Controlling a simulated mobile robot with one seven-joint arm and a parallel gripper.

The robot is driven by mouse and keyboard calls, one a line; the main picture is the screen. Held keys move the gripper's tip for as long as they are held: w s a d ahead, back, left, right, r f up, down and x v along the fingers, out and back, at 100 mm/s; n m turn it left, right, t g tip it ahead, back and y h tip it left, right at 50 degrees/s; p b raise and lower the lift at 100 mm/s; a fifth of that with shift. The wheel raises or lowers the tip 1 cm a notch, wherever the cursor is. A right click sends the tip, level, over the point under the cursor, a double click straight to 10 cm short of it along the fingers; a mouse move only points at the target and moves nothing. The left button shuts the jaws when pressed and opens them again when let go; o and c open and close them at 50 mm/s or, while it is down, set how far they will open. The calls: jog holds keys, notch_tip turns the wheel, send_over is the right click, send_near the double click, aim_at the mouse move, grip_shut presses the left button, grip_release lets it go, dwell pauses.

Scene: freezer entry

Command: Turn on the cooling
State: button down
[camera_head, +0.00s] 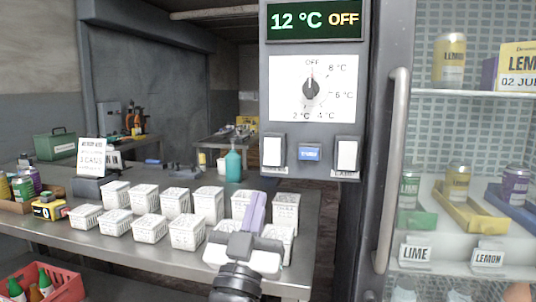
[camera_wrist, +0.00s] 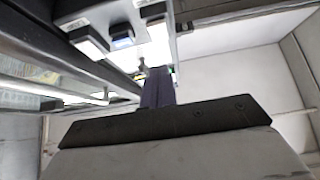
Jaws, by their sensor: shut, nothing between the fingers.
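The cooling control panel is on the grey column in the head view. Its display (camera_head: 314,20) reads "12 °C OFF". Below it is a white dial plate (camera_head: 290,100) marked OFF, 8, 6, 4 and 2 °C, with a black knob (camera_head: 311,89) whose pointer is up at OFF. Under the dial are two white rocker switches, left (camera_head: 272,151) and right (camera_head: 347,154), with a small blue button (camera_head: 309,152) between them. My gripper (camera_head: 256,208) is shut and empty, below and left of the panel. In the wrist view its fingers (camera_wrist: 158,85) point toward the panel's underside, apart from the switches.
A steel table (camera_head: 170,250) with several white baskets (camera_head: 187,232) lies left of and under my gripper. A glass-door freezer with a vertical handle (camera_head: 392,170) stands right of the panel. A teal bottle (camera_head: 233,163) stands behind the baskets. The air before the panel looks clear.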

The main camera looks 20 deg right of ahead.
aim_at(272, 161)
jog(key=shift+w+d+r+n+p, duration=0.15)
jog(key=shift+r+p, duration=0.2)
jog(key=shift+p, duration=1.05)
jog(key=shift+w+r+n+p, duration=0.15)
jog(key=shift+r+p, duration=0.2)
jog(key=shift+p, duration=1)
jog(key=w+d+p, duration=0.1)
jog(key=w, duration=0.1)
jog(key=w+d+r+p, duration=0.1)
jog(key=w, duration=0.1)
jog(key=w+d+r+p, duration=0.1)
jog(key=d, duration=0.1)
jog(key=shift+w, duration=0.4)
jog(key=shift+w+d, duration=0.25)
jog(key=shift+w, duration=0.05)
jog(key=shift+w+d+f+b, duration=0.2)
jog(key=shift+w+f+b, duration=0.1)
jog(key=shift+b, duration=0.1)
jog(key=shift+r, duration=0.1)
